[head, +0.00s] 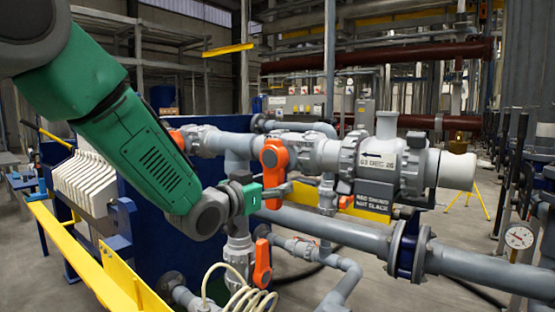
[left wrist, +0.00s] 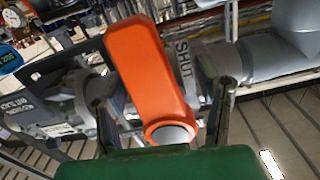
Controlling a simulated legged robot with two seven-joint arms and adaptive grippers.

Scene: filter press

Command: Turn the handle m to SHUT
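An orange valve handle (head: 274,155) sits on the grey pipe in the middle of the head view. An orange handle fills the middle of the left wrist view (left wrist: 148,75), with its round hub at the lower end. The word SHUT (left wrist: 183,66) is on the grey body beside it. I cannot read a letter m on any handle. My left gripper (head: 278,190) is at the lower end of this handle. In the left wrist view its fingers (left wrist: 164,95) are apart, one on each side of the handle, with gaps showing. My right gripper is not in view.
Other orange handles stand below (head: 262,263) and behind my left arm (head: 177,140). A grey valve body (head: 372,165) with a label is right of the handle. A coiled cream hose (head: 240,292), a yellow rail (head: 85,255) and a gauge (head: 519,237) are nearby.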

